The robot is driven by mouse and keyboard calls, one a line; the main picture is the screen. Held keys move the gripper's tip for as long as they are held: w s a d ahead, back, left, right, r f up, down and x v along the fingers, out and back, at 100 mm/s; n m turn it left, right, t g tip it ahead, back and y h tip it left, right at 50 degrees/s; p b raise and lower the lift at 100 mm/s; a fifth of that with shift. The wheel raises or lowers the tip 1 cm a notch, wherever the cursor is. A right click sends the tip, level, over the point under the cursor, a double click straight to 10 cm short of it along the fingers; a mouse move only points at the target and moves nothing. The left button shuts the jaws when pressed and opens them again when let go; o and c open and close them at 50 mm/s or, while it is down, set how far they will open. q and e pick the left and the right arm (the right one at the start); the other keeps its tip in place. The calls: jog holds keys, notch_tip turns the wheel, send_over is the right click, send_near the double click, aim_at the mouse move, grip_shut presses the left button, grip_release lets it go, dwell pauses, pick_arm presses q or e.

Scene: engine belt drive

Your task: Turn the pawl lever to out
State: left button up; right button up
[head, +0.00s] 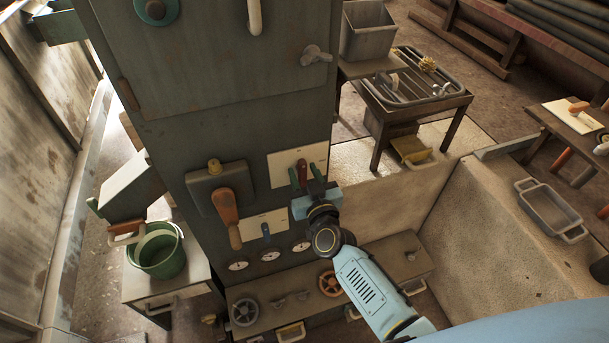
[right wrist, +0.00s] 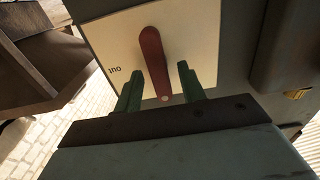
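The dark red lever (right wrist: 154,60), which I take for the pawl lever, sits on a cream plate (right wrist: 205,35) on the grey cabinet front. Lettering that looks like "OUT" shows inverted at the plate's left edge in the right wrist view. The plate also shows in the head view (head: 320,153). My right gripper (right wrist: 159,72) has its two green fingers on either side of the lever, with a gap visible on each side. It is open in front of the plate, also in the head view (head: 304,174). My left gripper is in neither view.
An orange-brown handle (head: 227,212) hangs left of the plate. Below are a small blue lever (head: 266,231), several dials (head: 270,254) and an orange handwheel (head: 330,284). A green bucket (head: 160,252) stands at left. A stone trough (head: 500,220) lies at right.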

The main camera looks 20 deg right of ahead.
grip_shut()
